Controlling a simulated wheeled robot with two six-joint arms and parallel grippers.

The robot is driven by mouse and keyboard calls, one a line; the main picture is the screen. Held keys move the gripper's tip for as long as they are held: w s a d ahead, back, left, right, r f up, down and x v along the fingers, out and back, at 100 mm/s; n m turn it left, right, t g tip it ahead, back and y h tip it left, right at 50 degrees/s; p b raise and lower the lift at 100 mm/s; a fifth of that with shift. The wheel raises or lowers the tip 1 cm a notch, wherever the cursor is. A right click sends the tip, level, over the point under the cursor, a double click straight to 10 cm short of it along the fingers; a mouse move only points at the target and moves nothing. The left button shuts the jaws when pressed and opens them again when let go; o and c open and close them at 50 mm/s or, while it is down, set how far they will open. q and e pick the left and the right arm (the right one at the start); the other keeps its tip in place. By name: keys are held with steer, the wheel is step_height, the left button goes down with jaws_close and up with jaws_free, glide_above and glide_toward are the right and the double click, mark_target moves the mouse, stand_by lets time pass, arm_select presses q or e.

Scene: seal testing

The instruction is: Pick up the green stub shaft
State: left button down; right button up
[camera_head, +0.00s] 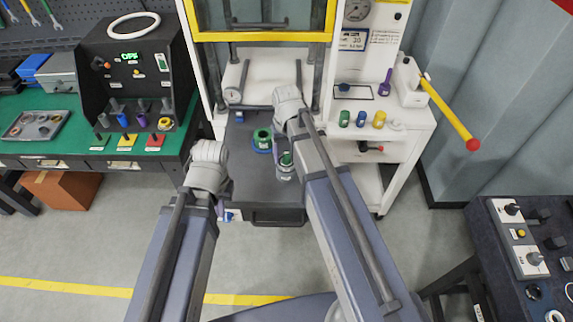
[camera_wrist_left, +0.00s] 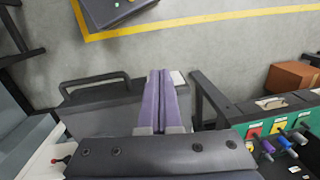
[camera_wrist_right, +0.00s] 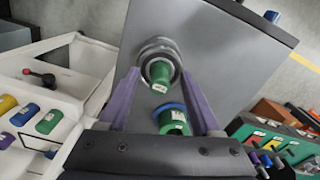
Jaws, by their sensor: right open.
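A green stub shaft (camera_head: 286,159) with a white label stands in a round silver housing (camera_head: 285,173) on the dark tray. In the right wrist view the green shaft (camera_wrist_right: 161,74) shows between the fingertips of my right gripper (camera_wrist_right: 160,82). That gripper is open, with purple fingers on either side of the shaft; I cannot tell if they touch it. My left gripper (camera_wrist_left: 161,74) is shut and empty, near the tray's left edge.
The dark tray (camera_head: 243,170) has a front handle (camera_head: 278,217). On the white right shelf stand a green cylinder (camera_head: 344,118), a blue one (camera_head: 360,119) and a yellow one (camera_head: 379,119). A green workbench (camera_head: 62,145) with a black rack is at left.

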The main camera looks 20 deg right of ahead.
steer(key=shift+c, duration=0.3)
jaws_close()
stand_by(1.0)
